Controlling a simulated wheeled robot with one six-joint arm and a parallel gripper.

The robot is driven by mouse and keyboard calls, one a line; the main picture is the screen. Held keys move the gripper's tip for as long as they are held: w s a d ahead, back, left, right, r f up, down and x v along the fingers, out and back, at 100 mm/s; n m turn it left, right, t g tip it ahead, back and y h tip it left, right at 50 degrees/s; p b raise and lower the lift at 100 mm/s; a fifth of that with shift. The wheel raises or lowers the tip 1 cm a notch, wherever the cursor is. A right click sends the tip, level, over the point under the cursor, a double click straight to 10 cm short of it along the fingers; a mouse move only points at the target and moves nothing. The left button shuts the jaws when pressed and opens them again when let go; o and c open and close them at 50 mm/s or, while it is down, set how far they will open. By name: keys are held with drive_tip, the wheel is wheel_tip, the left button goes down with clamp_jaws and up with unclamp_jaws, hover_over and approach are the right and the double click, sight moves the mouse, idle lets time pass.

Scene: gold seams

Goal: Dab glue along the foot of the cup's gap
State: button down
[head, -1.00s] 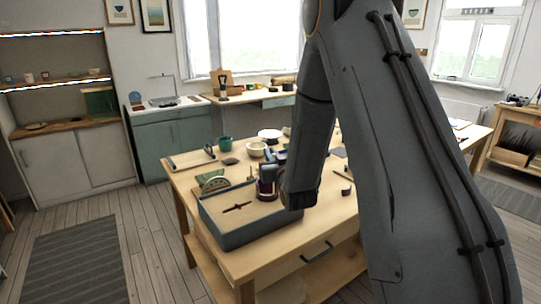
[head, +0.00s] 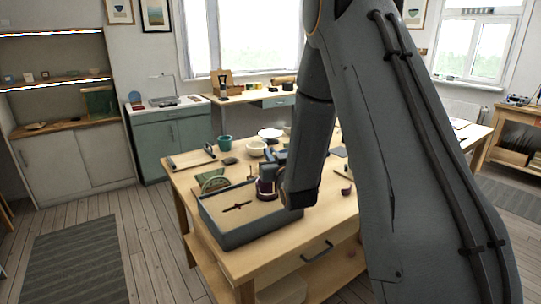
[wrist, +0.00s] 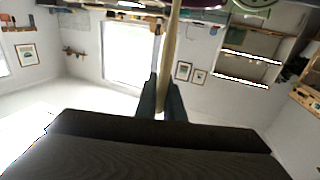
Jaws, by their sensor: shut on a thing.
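The dark purple-red cup (head: 266,189) stands at the back right of the sand-filled grey tray (head: 233,236) in the head view. My gripper (head: 272,166) is just above and behind the cup, partly covered by my arm. In the wrist view my gripper (wrist: 162,88) is shut on a thin pale wooden stick (wrist: 171,35), which runs away from the fingers to the top edge. The stick's tip is out of that view. The cup's gap is too small to make out, and I cannot tell whether the stick touches the cup.
A thin dark cross-shaped thing (head: 237,207) lies on the sand. A small dark cup (head: 346,190) is right of my arm.

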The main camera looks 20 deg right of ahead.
drive_tip(key=shift+r, duration=0.2)
wheel_tip(320, 180, up, 8)
drive_tip(key=p, duration=0.4)
idle(0.7)
drive_tip(key=shift+f, duration=0.1)
idle(0.6)
